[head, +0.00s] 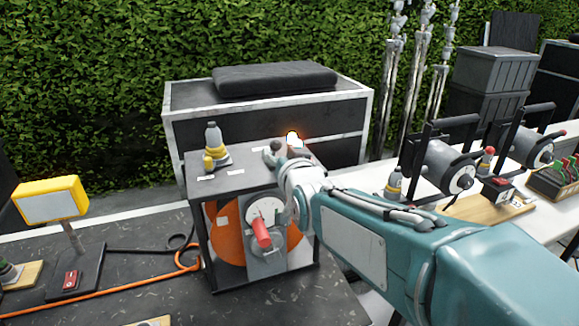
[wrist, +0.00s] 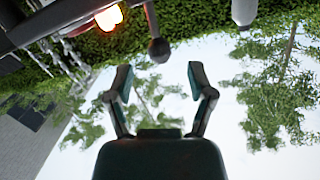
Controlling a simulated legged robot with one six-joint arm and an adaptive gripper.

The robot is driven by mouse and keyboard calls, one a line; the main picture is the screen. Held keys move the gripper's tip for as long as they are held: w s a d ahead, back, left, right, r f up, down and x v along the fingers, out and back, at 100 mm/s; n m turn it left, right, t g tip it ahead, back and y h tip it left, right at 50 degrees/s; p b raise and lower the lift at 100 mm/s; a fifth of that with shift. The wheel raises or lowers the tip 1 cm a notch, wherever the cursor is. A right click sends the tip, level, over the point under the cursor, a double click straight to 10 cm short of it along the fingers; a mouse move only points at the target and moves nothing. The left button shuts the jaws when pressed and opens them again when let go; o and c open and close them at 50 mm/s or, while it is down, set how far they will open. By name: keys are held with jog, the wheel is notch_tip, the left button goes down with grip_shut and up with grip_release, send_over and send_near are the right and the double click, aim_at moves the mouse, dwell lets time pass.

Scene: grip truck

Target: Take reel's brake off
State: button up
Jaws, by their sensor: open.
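The reel (head: 292,236) is an orange drum in a dark frame on the black table. A grey plate with a red crank handle (head: 262,234) is on its front. In the head view my wrist hides part of the frame's top, and the fingers are hard to make out.
A lit orange lamp (head: 293,138) stands on the frame top and also shows in the wrist view (wrist: 108,18). A yellow-and-grey fitting (head: 214,150) stands at its left. An orange cable (head: 120,285) crosses the table. Another table with similar winches (head: 440,165) is at the right.

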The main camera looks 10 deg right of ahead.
jog(key=s+d, duration=0.1)
jog(key=s, duration=0.5)
jog(key=shift+s+r, duration=0.3)
jog(key=shift+s, duration=0.05)
jog(key=s+d+f+g+h, duration=0.1)
jog(key=s+d+f+g, duration=0.1)
jog(key=s, duration=0.4)
jog(key=s+d+f+g, duration=0.3)
jog(key=s+f+g, duration=0.2)
jog(key=s+f, duration=0.1)
jog(key=s+d+f+n+g+h, duration=0.1)
jog(key=s+d+f+g, duration=0.1)
jog(key=s+f, duration=0.3)
jog(key=s+g, duration=0.1)
jog(key=s, duration=0.1)
jog(key=shift+s+d+g+h, duration=0.2)
jog(key=shift+s+g+h, duration=0.1)
jog(key=shift+s+g, duration=0.1)
